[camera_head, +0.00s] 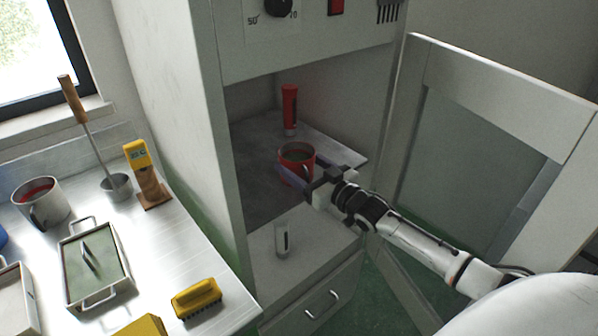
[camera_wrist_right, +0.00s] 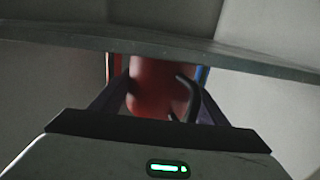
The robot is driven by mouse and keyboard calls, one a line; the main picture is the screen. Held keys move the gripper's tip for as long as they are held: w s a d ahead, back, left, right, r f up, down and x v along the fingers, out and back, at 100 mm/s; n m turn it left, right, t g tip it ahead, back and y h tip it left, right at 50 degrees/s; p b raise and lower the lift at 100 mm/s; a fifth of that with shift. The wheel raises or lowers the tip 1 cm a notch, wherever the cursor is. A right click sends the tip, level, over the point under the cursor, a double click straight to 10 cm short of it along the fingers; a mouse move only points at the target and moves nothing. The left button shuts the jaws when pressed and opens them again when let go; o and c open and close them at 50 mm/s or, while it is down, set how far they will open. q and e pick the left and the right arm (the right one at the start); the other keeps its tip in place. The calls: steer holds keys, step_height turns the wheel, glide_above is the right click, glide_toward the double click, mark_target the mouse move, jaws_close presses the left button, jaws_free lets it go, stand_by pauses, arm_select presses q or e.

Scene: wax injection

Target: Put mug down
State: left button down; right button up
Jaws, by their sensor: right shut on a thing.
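A red mug (camera_head: 297,157) with a dark inside is in the open cabinet, at or just above the grey shelf (camera_head: 262,196); I cannot tell whether its base touches. It looks upright. My right gripper (camera_head: 298,172) reaches in from the right and is shut on the mug, a finger on either side of it. In the right wrist view the mug (camera_wrist_right: 158,88) sits between the fingers, with its dark curved handle toward the right. A shelf edge crosses the top of that view. My left gripper is not in view.
A red tube (camera_head: 290,108) stands on the shelf behind the mug. The cabinet door (camera_head: 480,140) is open at the right. A metal bench (camera_head: 150,240) at left holds a pot, a ladle, a tray and a yellow brush.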

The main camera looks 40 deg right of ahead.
steer(key=shift+r, duration=0.2)
steer(key=shift+f, duration=0.2)
steer(key=o, duration=1.4)
steer(key=shift+o, duration=0.2)
steer(key=s+p, duration=0.1)
steer(key=s, duration=1.1)
steer(key=s+a+f+g, duration=0.3)
steer(key=s+a+f, duration=0.25)
steer(key=f, duration=0.35)
steer(key=s+a+f+g, duration=0.2)
steer(key=s+a+f, duration=0.35)
steer(key=f, duration=0.25)
steer(key=s+a+f+g, duration=0.2)
steer(key=s+a+f, duration=0.1)
steer(key=s+a, duration=0.2)
steer(key=s+a+f+n+g+y, duration=0.1)
steer(key=s+a+f, duration=0.3)
steer(key=a, duration=0.4)
steer(key=shift+s+f+g, duration=0.25)
steer(key=shift+s+g, duration=0.55)
